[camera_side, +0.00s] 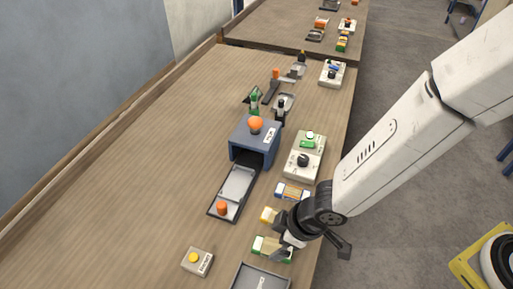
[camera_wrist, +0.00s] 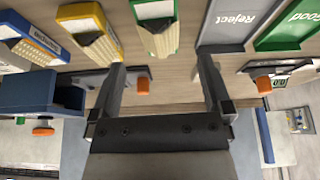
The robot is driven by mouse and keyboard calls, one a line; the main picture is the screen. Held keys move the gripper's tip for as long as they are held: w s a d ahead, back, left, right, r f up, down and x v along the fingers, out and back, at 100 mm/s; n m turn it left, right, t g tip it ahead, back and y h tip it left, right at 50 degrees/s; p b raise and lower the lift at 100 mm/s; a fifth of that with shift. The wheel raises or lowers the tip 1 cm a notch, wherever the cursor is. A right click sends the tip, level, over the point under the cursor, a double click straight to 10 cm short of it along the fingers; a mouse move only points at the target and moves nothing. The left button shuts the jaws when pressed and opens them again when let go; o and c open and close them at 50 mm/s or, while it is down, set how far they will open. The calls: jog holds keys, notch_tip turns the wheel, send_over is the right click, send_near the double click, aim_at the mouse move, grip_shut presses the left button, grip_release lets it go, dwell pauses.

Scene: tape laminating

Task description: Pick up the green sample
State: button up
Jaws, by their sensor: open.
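The green sample (camera_side: 262,249) is a block with a pale face and green sides. It lies near the right edge of the table in the side view, partly hidden by my gripper (camera_side: 288,242). In the wrist view the green sample (camera_wrist: 157,36) is at top centre, beyond the gap between the fingers of my gripper (camera_wrist: 162,68). The fingers are spread apart with nothing between them. The yellow sample (camera_wrist: 96,35) and the blue sample (camera_wrist: 32,38) lie to its left in that view.
The grey Reject tray (camera_wrist: 231,35) is close right of the green sample in the wrist view, with the green Good tray (camera_wrist: 285,39) beyond. In the side view, a blue machine (camera_side: 248,130), a control box (camera_side: 305,155) and a button box (camera_side: 198,262) stand around. The table's left side is clear.

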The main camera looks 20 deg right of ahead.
aim_at(271, 244)
jog(key=shift+x, duration=2.6)
jog(key=shift+a, duration=0.1)
grip_shut()
jog(key=shift+r, duration=0.15)
jog(key=shift+r, duration=2.7)
jog(key=shift+r, duration=0.1)
